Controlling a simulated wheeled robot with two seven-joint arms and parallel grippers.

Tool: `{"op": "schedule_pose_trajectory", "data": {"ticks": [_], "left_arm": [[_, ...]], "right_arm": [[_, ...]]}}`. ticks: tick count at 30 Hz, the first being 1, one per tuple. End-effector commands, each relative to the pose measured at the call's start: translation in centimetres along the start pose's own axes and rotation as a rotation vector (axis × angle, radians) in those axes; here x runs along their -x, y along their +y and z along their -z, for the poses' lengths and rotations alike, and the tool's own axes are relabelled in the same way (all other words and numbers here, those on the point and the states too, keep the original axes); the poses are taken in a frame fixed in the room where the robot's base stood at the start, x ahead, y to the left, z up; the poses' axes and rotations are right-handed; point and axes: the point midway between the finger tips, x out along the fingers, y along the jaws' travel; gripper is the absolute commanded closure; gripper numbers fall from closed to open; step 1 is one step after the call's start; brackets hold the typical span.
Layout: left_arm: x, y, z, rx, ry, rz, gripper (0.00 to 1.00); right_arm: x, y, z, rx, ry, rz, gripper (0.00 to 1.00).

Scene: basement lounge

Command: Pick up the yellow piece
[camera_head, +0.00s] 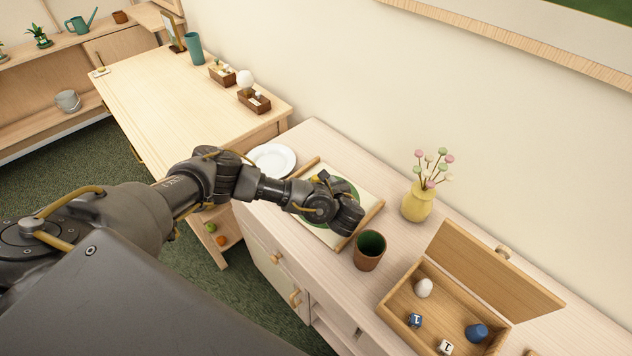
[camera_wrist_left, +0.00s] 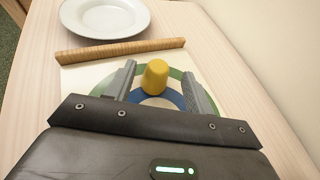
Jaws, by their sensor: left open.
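The yellow piece (camera_wrist_left: 155,76) is a small rounded peg standing on a board with green, white and blue rings (camera_wrist_left: 180,78). In the head view only a bit of yellow (camera_head: 316,179) shows, mostly hidden by my arm. My left gripper (camera_wrist_left: 160,85) is open, with one finger on each side of the yellow piece in the wrist view. In the head view my left gripper (camera_head: 335,200) is over the board (camera_head: 367,208) on the cabinet top. My right gripper is not in view.
A white plate (camera_head: 272,159) lies beyond the board. A brown cup (camera_head: 369,250), a yellow vase (camera_head: 417,203) with flowers and an open wooden box (camera_head: 400,301) holding small pieces stand to the right. The wall runs along the cabinet's back.

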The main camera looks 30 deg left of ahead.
Motion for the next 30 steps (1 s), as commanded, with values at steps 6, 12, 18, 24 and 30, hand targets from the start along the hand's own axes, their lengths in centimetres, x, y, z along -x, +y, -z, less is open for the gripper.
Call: {"op": "schedule_pose_trajectory", "data": {"ticks": [6, 12, 18, 24, 30], "left_arm": [[-3.1, 0.3, -0.5, -0.001, -0.004, -0.003, 0.47], [-4.8, 0.3, -0.3, 0.001, -0.001, -0.002, 0.47], [-4.8, 0.3, -0.3, 0.001, -0.001, -0.002, 0.47], [-4.8, 0.3, -0.3, 0.001, -0.001, -0.002, 0.72], [-4.8, 0.3, -0.3, 0.001, -0.001, -0.002, 0.94]], "right_arm": [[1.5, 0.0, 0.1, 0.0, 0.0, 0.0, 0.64], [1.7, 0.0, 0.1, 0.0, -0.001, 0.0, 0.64], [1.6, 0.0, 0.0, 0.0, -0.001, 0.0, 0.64], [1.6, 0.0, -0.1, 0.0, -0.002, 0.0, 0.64], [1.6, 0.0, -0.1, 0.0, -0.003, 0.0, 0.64]]}}
